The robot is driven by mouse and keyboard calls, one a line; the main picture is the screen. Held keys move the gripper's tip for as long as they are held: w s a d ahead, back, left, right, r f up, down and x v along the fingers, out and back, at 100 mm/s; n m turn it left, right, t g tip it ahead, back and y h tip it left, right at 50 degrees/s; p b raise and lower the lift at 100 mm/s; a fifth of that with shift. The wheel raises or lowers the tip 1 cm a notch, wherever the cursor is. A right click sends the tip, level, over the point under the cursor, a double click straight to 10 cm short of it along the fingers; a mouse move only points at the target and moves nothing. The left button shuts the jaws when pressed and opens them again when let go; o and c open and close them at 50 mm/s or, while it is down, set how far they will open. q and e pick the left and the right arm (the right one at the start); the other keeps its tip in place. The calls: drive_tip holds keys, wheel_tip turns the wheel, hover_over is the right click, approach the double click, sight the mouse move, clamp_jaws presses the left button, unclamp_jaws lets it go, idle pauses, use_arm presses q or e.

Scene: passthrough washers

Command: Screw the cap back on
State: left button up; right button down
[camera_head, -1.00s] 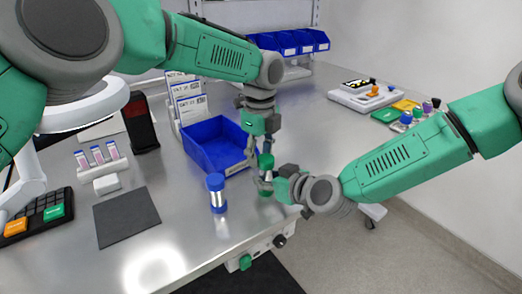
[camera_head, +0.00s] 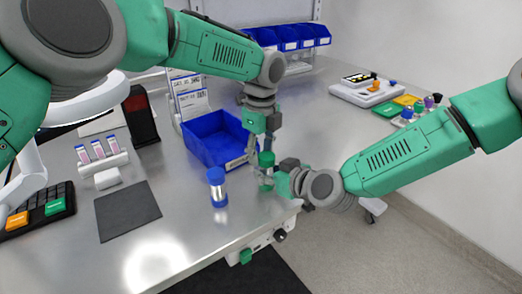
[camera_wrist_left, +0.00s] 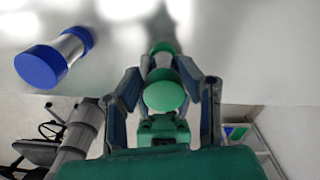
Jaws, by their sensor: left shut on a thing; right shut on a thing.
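A slim container with a green cap (camera_head: 266,158) stands near the front edge of the bench. My left gripper (camera_head: 262,153) reaches down from above and is shut on the green cap. My right gripper (camera_head: 272,181) comes in from the right and is shut on the container body, low near the bench. In the left wrist view the round green cap (camera_wrist_left: 165,92) lies between the left fingers, in line with the silver body (camera_wrist_left: 162,62) behind it. Whether the cap is fully seated is not clear. The fingers hide part of the container.
A blue-capped container (camera_head: 217,187) stands upright to the left, close to the grippers. An open blue bin (camera_head: 211,141) is just behind. A dark mat (camera_head: 127,211) and a rack of pink-labelled tubes (camera_head: 103,163) lie further left. The bench's front edge is near.

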use_arm(q)
drive_tip(key=shift+f, duration=0.15)
drive_tip(key=m, duration=0.3)
drive_tip(key=shift+w+d, duration=0.2)
drive_tip(key=shift+d, duration=0.05)
drive_tip(key=m, duration=0.4)
drive_tip(key=shift+w+d, duration=0.2)
drive_tip(key=shift+d, duration=0.1)
drive_tip(key=m, duration=0.5)
drive_tip(key=shift+d, duration=0.35)
drive_tip(key=m, duration=0.4)
drive_tip(key=shift+d, duration=0.25)
drive_tip(key=shift+w, duration=0.1)
drive_tip(key=o, duration=1)
drive_tip(key=shift+c, duration=0.2)
